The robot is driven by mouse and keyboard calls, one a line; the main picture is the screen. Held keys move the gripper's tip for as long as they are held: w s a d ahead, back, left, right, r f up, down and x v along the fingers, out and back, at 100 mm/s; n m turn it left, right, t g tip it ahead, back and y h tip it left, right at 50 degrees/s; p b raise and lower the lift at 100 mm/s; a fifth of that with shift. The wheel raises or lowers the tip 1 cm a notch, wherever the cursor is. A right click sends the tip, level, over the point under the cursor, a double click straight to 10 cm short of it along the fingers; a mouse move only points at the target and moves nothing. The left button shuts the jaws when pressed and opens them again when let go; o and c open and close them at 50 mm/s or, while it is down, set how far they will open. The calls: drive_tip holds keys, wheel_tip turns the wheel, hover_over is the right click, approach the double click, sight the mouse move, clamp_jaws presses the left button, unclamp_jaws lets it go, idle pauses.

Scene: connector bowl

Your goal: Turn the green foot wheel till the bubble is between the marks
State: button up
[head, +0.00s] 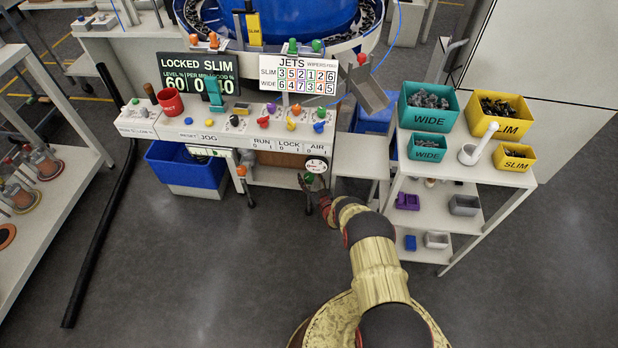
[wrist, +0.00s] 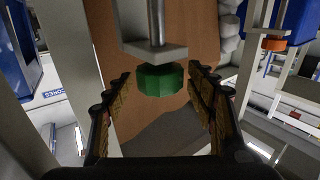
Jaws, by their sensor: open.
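The green foot wheel (wrist: 161,80) sits under a flat grey plate on a metal rod in the wrist view. In the head view the green wheel (head: 310,178) is low at the machine's front right, just below a round white dial. My gripper (wrist: 160,76) is open, with one finger on each side of the wheel near the fingertips. No clear contact shows. In the head view my gripper (head: 312,196) is close beneath the wheel. I cannot make out the bubble or its marks in either view.
An orange foot wheel (wrist: 273,44) is to the right in the wrist view. A blue bin (head: 186,170) stands under the machine's left side. A white shelf rack (head: 455,181) with bins is right of my arm. The dark floor in front is mostly clear.

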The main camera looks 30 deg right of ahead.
sight(309, 176)
drive_tip(key=shift+r, duration=0.15)
drive_tip(key=shift+r, duration=4.85)
drive_tip(key=shift+a, duration=0.1)
